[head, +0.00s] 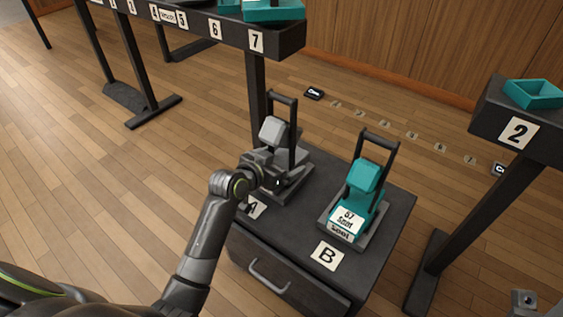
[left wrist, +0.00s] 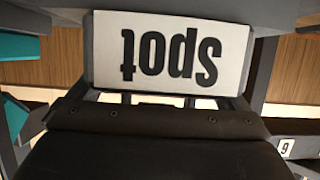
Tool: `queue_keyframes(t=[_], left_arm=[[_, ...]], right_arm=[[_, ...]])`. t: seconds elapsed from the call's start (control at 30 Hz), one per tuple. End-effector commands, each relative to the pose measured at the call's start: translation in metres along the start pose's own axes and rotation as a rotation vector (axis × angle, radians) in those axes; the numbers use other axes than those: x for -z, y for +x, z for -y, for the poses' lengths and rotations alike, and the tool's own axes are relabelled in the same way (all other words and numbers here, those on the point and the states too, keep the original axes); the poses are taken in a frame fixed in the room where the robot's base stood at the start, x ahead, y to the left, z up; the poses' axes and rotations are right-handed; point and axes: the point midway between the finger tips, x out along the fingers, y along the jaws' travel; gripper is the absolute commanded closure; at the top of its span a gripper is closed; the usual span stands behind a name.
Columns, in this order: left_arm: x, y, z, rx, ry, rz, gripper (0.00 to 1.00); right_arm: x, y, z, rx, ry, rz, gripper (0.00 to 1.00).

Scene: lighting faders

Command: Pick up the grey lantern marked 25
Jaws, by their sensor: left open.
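The grey lantern (head: 272,130) stands upright on the cabinet top behind the plate marked A, with a dark frame handle above it. My left gripper (head: 272,179) is open right in front of it, at its lower body. The gripper covers the lantern's front label, so I cannot read 25 in the head view. In the left wrist view a white label reading "spot" (left wrist: 170,52), upside down, fills the top, very close. Whether the fingers touch the lantern I cannot tell. My right gripper is not seen.
A teal lantern (head: 362,178) marked 57 stands to the right, behind plate B (head: 328,255). The cabinet (head: 388,228) has a drawer handle in front. A rail with numbered plates (head: 215,30) runs behind, and a stand marked 2 (head: 518,132) is at the right.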

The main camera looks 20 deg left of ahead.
Motion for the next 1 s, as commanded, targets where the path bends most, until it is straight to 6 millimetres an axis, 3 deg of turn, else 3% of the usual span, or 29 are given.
queue_keyframes(t=[0.1,0.33,0.9,1.0], left_arm=[[-0.0005,0.0087,-0.0001,0.0,-0.001,0.0,0.02],[0.0006,0.0088,0.0,0.0,0.0,0.0,0.03],[0.0004,0.0085,0.0001,0.001,0.0,0.0,0.78],[0.004,0.0081,0.0,0.001,0.001,-0.008,0.82]], right_arm=[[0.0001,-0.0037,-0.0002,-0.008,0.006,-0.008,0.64],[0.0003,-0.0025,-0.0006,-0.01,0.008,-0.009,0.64],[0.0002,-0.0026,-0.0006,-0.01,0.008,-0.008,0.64],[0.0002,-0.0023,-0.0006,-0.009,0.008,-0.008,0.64]])
